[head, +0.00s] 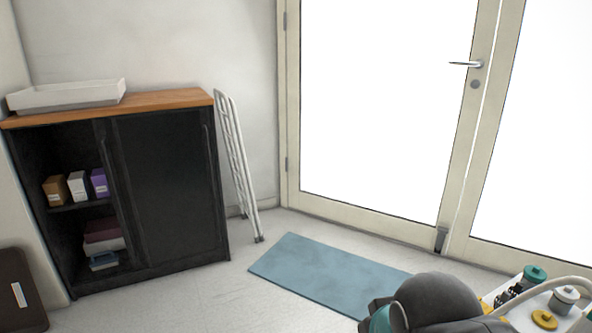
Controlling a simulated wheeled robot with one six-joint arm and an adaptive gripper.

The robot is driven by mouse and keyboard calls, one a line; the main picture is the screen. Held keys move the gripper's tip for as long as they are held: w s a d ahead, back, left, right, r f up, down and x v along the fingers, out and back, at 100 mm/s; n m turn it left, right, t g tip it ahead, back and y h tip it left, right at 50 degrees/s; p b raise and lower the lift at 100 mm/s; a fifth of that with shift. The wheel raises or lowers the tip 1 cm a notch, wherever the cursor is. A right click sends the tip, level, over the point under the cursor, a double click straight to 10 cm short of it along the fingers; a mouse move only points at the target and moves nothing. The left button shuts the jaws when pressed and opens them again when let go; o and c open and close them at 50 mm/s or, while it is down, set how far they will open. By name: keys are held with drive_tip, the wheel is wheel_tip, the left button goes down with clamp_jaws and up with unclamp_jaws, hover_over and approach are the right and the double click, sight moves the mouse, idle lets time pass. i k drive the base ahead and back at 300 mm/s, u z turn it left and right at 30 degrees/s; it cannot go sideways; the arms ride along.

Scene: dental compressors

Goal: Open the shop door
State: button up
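The shop door (446,150) is a cream frame around a large bright white pane. It stands closed against the panel to its right, with hinges on its left edge. Its lever handle (465,64) is silver and level, on the right stile, with a round lock (474,84) below it. A dark fitting (440,239) sits at the door's bottom right corner. My arm shows only as rounded grey links at the bottom right, well below and apart from the handle. My gripper is not in view.
A blue mat (325,272) lies on the floor before the door. A folded white ladder (236,160) leans beside a black cabinet (168,185) bearing a white tray (66,97). Equipment with colored caps (543,320) stands at the bottom right.

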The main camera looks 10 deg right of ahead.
sight(382, 128)
drive_tip(key=z, duration=0.15)
drive_tip(key=i, duration=1.95)
drive_tip(key=z, duration=0.5)
